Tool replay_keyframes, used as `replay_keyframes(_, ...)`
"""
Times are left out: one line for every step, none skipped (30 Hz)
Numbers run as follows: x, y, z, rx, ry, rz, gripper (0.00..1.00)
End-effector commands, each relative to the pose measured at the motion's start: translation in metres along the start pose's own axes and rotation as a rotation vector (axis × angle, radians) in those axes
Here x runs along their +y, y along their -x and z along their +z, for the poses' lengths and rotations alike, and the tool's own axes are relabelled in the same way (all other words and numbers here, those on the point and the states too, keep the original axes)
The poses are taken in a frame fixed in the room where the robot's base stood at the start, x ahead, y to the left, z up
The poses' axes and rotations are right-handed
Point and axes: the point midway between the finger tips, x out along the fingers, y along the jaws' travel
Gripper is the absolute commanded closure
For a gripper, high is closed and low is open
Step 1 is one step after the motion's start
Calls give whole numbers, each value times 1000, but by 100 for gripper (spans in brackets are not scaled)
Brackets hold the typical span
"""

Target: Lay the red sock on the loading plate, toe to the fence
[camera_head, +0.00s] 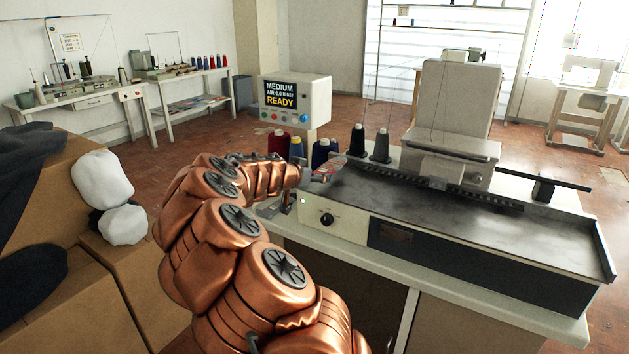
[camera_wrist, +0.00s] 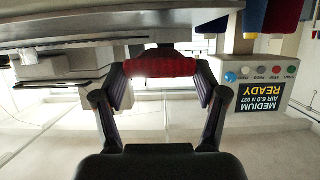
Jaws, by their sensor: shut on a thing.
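My gripper (camera_head: 312,174) is over the left end of the machine bed, near the thread cones. In the wrist view, its two dark fingers (camera_wrist: 160,82) are shut on the red sock (camera_wrist: 160,66), which shows as a short red band between them. Which end of the sock is the toe cannot be told. The long grey metal plate (camera_head: 450,222) lies on the machine to the right of my gripper in the head view. A low raised edge (camera_head: 604,250) stands at its right end, and a dark strip (camera_head: 470,192) runs along its back.
A control box (camera_head: 295,98) reads MEDIUM, READY. Red (camera_head: 279,142), yellow-blue and navy spools and black cones (camera_head: 380,146) stand close to my gripper. The sewing head (camera_head: 450,125) rises behind the plate. Cardboard boxes with white bundles (camera_head: 102,178) are at left. Most of the plate is clear.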

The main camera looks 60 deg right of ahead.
Motion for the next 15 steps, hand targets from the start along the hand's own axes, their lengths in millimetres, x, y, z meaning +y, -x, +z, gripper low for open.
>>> replay_keyframes(-3, -7, -2, -3, 0, -1, 52)
replay_keyframes(-5, -9, -3, -2, 0, -3, 52)
replay_keyframes(-6, -12, -5, -1, 0, -4, 52)
replay_keyframes(-7, -14, -6, 0, 0, -4, 52)
replay_keyframes(-7, -16, -6, 0, -1, -4, 52)
replay_keyframes(-8, -18, -7, 0, -1, -3, 52)
replay_keyframes(-8, -19, -7, 0, -1, -3, 52)
replay_keyframes(-8, -20, -7, 0, -1, -3, 52)
replay_keyframes(-8, -21, -6, 0, 0, -3, 52)
replay_keyframes(-8, -22, -4, 0, 1, -2, 52)
replay_keyframes(-8, -23, -2, 0, 2, -2, 52)
replay_keyframes(-8, -25, 3, 0, 3, -1, 52)
replay_keyframes(-8, -26, 6, 0, 3, 0, 52)
replay_keyframes(-8, -28, 10, 0, 3, 0, 52)
replay_keyframes(-8, -30, 15, 0, 3, 1, 52)
